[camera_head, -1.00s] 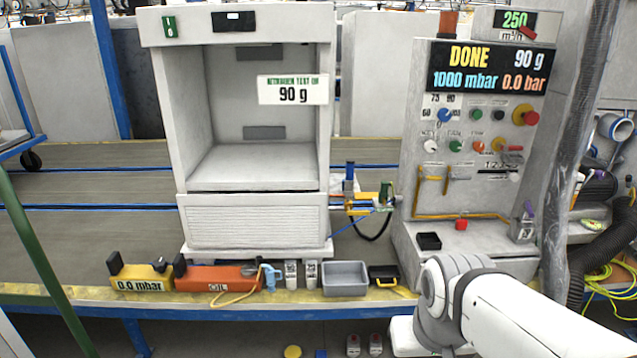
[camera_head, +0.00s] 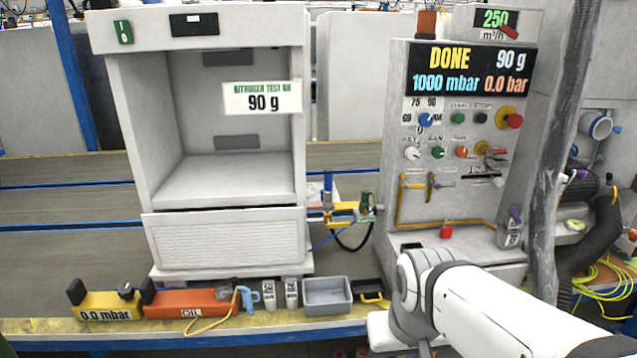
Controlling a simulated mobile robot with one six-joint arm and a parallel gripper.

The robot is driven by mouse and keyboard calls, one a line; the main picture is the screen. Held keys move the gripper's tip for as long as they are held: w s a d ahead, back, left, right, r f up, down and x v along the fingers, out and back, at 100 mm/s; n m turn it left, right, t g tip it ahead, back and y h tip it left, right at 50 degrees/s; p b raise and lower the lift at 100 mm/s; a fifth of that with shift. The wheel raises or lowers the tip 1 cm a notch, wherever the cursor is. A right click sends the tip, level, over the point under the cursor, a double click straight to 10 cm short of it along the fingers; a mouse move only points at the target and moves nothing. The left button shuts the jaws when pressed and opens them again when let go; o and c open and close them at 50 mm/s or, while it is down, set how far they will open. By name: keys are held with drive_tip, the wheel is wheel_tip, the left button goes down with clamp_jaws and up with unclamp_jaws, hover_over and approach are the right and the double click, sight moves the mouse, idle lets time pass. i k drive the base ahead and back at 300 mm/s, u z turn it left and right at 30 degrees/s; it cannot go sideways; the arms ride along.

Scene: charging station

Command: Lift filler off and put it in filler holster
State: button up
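A fitting with blue, yellow and green parts (camera_head: 343,211) sits beside the right side of the white cabinet (camera_head: 146,232), with a black hose looped below it; it looks like the filler, but I cannot tell for sure. I cannot make out which part is the filler holster. The control station (camera_head: 391,170) stands to its right, its display reading DONE, 90 g, 1000 mbar and 0.0 bar. My white arm reaches in from the lower right, in front of the station's base. My gripper is not in view.
Along the table's front edge stand a yellow gauge box (camera_head: 108,304), an orange OIL box (camera_head: 185,302), a light blue tool (camera_head: 248,298), small labelled bottles and a grey bin (camera_head: 327,296). A thick wrapped hose (camera_head: 553,170) hangs at the right. The cabinet's interior is empty.

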sight(328, 202)
drive_tip(key=i, duration=1.35)
drive_tip(key=u, duration=0.05)
